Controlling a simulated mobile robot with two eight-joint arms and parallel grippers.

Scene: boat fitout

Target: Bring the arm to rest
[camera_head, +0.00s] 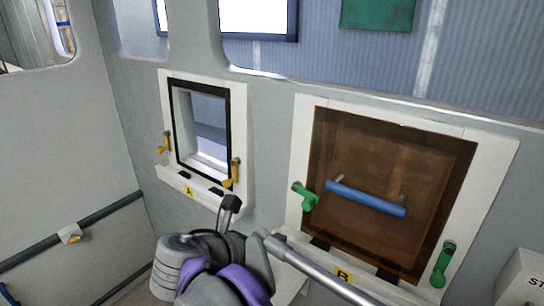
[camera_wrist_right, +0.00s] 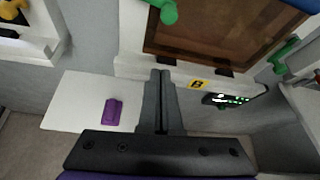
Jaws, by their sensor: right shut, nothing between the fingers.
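My right gripper (camera_head: 230,204) is in front of the wall between window A and panel B. In the right wrist view its two fingers (camera_wrist_right: 160,75) are together, with nothing between them. They point toward the sill of frame B. My left gripper is not in view. A brown see-through panel (camera_head: 340,155) with a blue handle (camera_head: 365,198) sits in white frame B (camera_head: 300,125). Green latches (camera_head: 306,196) are on both sides of it. White frame A (camera_head: 242,115) has a black-edged opening and yellow latches (camera_head: 235,172).
In the right wrist view, a white shelf (camera_wrist_right: 70,105) below the frames bears a purple piece (camera_wrist_right: 112,112). A dark handrail (camera_head: 100,215) runs along the left wall. A grey box (camera_head: 525,280) is at the lower right. A small device with green lights (camera_wrist_right: 228,99) is under frame B.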

